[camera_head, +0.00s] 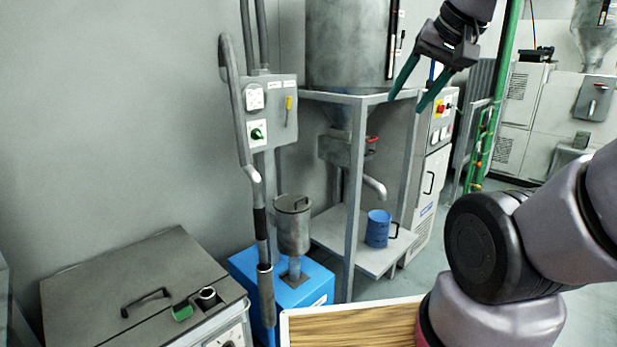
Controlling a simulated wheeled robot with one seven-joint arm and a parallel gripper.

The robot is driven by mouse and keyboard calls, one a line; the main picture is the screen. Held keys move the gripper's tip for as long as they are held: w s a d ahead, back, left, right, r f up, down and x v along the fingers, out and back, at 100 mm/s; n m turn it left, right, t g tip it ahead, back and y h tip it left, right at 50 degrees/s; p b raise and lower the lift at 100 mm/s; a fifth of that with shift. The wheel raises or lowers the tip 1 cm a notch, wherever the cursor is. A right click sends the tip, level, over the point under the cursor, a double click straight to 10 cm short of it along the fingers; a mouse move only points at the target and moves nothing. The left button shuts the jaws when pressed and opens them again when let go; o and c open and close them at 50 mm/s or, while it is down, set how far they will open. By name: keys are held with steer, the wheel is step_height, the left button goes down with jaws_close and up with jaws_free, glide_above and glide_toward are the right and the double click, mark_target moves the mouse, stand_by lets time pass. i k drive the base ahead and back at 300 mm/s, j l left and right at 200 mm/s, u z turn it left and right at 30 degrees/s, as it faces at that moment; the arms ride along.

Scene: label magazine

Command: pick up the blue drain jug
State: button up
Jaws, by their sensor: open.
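The blue drain jug (377,229) stands upright on the low grey shelf (328,234) of a metal frame, beneath a bent spout pipe. Its dark handle is on its right side. My gripper (409,96) is at the top right of the view, open and empty, with two green fingers pointing down and to the left. It is well above the jug and apart from it. The jug's far side is hidden.
A large steel hopper (347,45) sits on the frame (354,170), whose legs stand around the jug. The spout (375,187) hangs just above it. A control cabinet (430,190) stands at right, a blue box (312,283) at left. A wooden board (350,325) lies in front.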

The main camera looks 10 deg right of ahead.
mark_target(379, 222)
steer(key=i+l, duration=0.2)
steer(key=l, duration=0.25)
steer(key=i+l+z, duration=0.1)
steer(key=l, duration=0.3)
steer(key=i+l, duration=0.55)
steer(key=l, duration=0.25)
steer(key=i+l+z, duration=0.1)
steer(key=i+l, duration=0.15)
steer(key=l, duration=0.2)
steer(key=i+l, duration=0.2)
steer(key=l, duration=0.15)
steer(key=i+l+z, duration=0.15)
steer(key=i+l, duration=0.75)
steer(key=j, duration=0.35)
